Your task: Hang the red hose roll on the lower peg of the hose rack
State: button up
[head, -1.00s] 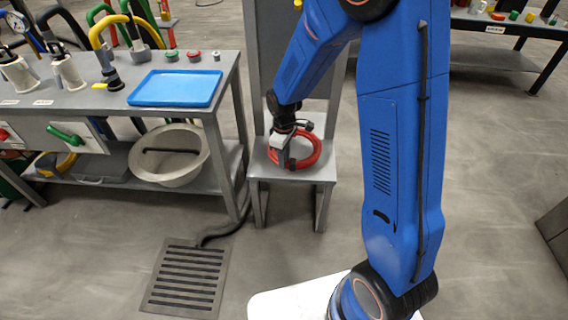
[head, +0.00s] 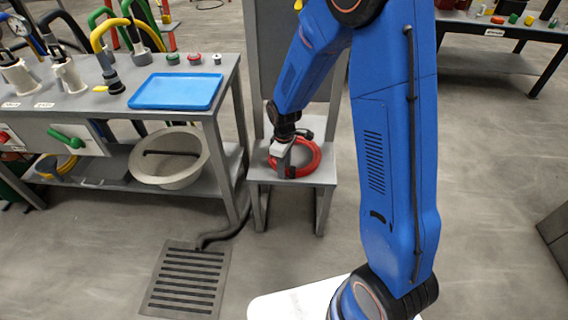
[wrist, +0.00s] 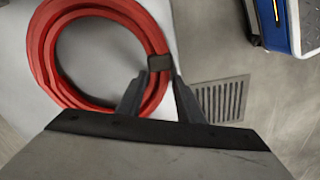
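The red hose roll (head: 314,163) lies flat on the low grey seat of a stand (head: 322,178). In the wrist view the roll (wrist: 52,60) fills the upper left, with a dark band (wrist: 159,62) around its right side. My gripper (wrist: 158,76) is over that side, near the band. Its two fingers are apart, one on each side of the hose strand; I cannot tell whether they touch it. In the head view my gripper (head: 283,160) is at the left part of the roll. No hose rack peg can be made out.
A grey upright panel (head: 262,60) rises behind the seat, partly hidden by my arm. At left is a workbench with a blue tray (head: 178,90) and a beige basin (head: 192,172) below. A floor grate (head: 187,282) lies in front.

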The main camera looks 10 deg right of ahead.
notch_tip(320, 180, up, 17)
jog(key=s+d+r+m+t, duration=0.2)
jog(key=s+d+r+m, duration=0.4)
jog(key=s+r, duration=0.6)
jog(key=s+d+m+t, duration=0.1)
jog(key=s+d+m, duration=0.1)
jog(key=s, duration=0.6)
jog(key=s+d+m+t, duration=0.1)
jog(key=s+d+m, duration=0.1)
jog(key=s, duration=0.7)
jog(key=shift+s+d+r+t, duration=0.3)
jog(key=shift+d+t, duration=0.1)
jog(key=shift+d, duration=0.35)
jog(key=shift+o, duration=0.5)
